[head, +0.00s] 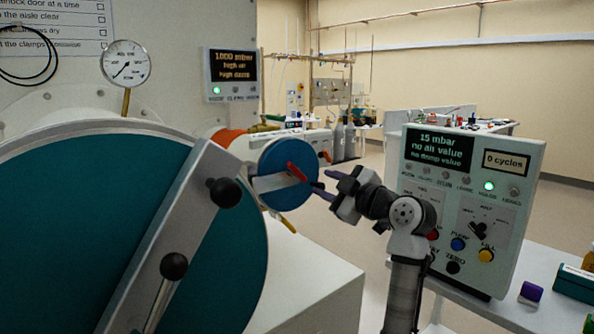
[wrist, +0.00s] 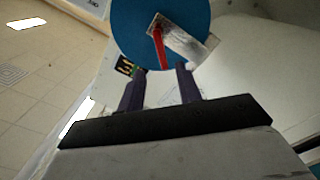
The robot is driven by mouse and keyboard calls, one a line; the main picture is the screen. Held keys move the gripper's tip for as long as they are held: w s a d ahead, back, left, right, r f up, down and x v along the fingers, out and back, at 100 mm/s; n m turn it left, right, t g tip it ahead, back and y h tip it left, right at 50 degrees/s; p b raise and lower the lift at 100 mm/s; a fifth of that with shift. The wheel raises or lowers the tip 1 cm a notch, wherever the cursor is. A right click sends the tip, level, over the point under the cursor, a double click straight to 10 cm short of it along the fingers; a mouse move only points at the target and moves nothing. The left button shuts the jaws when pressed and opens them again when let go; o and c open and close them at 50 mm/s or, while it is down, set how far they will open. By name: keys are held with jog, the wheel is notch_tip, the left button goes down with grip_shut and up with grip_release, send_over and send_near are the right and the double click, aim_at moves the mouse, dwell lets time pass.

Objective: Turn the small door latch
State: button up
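The small door (head: 283,158) is a round blue disc at the end of a short port, right of the large teal door. Its latch (head: 297,172) is a red lever on a pale metal bar across the disc. In the wrist view, the latch (wrist: 158,48) points down from the bar on the blue small door (wrist: 135,40). My gripper (head: 322,181) is just right of the latch, fingers toward the disc. In the wrist view, my gripper (wrist: 161,68) is open, with the lever's lower end between its dark fingertips. I cannot tell whether they touch it.
The large teal door (head: 90,220) with its grey bar and black-knobbed handles (head: 224,192) fills the left. A control panel (head: 465,205) reading 15 mbar stands right of my arm on a white bench. A white surface (head: 310,280) lies below the small door.

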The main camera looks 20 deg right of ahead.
aim_at(300, 174)
jog(key=p+x, duration=0.3)
jog(key=x, duration=0.7)
jog(key=shift+w+a, duration=0.1)
jog(key=shift+w, duration=0.15)
grip_shut()
